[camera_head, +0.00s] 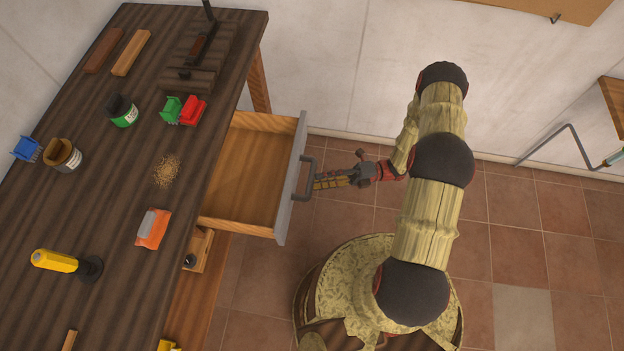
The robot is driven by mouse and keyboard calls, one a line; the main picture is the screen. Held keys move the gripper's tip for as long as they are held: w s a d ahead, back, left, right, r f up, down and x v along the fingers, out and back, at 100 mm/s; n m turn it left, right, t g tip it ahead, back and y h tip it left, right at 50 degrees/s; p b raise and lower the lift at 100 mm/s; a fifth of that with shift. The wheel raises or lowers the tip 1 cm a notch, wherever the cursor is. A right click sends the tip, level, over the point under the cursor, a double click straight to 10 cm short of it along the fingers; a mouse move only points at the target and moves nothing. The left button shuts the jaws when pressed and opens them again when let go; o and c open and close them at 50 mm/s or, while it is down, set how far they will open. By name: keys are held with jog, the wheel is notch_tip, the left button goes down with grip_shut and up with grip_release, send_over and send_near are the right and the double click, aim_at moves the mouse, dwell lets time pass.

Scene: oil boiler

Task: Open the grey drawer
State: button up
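The grey drawer stands pulled out from the right side of the wooden workbench. Its grey front panel (293,182) faces my arm, and its wooden inside (243,172) looks empty. A dark bar handle (311,165) sticks out from the front panel. My gripper (318,183) is just right of the handle, with its fingers pointing left at it. The fingertips are at or very close to the handle's outer bar; I cannot tell if they touch it. The fingers look close together, but the gap between them is too small to make out.
The workbench top (120,190) holds several items, including green and red clips (182,110), cans, an orange-and-grey block (153,228) and a yellow-handled tool (55,261). A smaller wooden drawer (197,250) is below. Tiled floor (540,220) is clear on the right.

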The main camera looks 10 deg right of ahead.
jog(key=d+f, duration=0.1)
jog(key=d, duration=0.6)
jog(key=shift+d+f, duration=0.2)
jog(key=shift+d, duration=0.2)
